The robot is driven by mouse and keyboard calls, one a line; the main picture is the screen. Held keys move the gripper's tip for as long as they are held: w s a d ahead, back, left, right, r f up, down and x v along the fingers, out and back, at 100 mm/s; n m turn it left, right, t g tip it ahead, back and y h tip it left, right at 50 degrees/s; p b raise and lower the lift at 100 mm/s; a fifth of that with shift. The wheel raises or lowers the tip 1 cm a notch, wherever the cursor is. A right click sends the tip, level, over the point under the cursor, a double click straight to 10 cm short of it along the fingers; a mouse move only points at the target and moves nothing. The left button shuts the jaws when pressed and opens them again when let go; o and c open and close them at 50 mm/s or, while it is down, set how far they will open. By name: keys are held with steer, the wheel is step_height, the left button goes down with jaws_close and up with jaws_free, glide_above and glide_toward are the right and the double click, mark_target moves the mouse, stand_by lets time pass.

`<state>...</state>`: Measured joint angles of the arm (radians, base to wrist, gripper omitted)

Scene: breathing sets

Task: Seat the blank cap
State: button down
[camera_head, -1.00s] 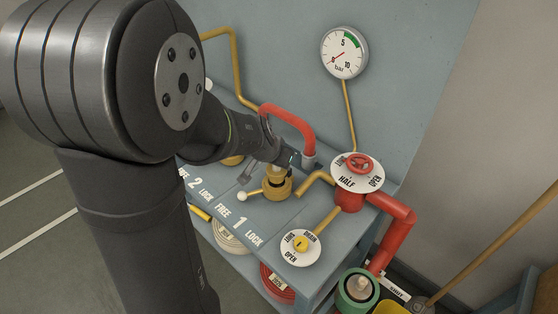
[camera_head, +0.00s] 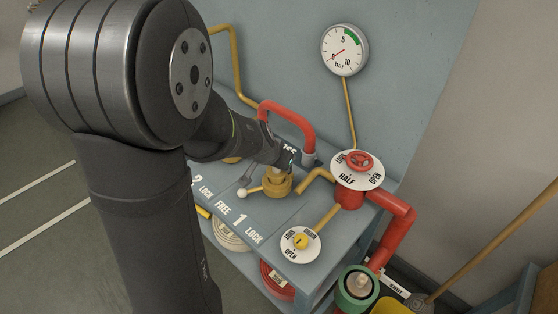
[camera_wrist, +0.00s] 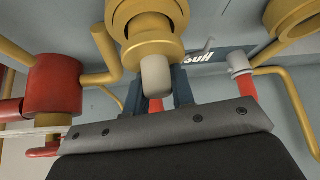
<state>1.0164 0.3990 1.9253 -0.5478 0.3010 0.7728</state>
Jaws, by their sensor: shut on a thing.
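My gripper (camera_head: 287,160) reaches in from the left, just above the brass fitting (camera_head: 277,184) at station 1. In the wrist view the gripper (camera_wrist: 170,90) has its dark fingers around a pale, rounded knob (camera_wrist: 157,74), which I take to be the blank cap's grip. Brass rings (camera_wrist: 152,22) show just beyond the knob. Arm and fingers hide the cap in the head view, so I cannot tell whether it touches the fitting or sits level. A lever with a white ball (camera_head: 243,193) sticks out left of the fitting.
A red pipe (camera_head: 290,116) arches close behind my gripper. The gauge (camera_head: 344,50) needle points near 0. A green-ringed fitting (camera_head: 357,287) sits lower right.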

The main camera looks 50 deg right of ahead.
steer(key=shift+f, duration=0.5)
steer(key=c, duration=1.1)
jaws_free()
steer(key=shift+c, duration=0.2)
steer(key=v, duration=1.7)
steer(key=shift+r, duration=0.2)
steer(key=shift+f, duration=0.1)
steer(key=x, duration=1.6)
steer(key=shift+d+f, duration=0.15)
steer(key=shift+f, duration=0.2)
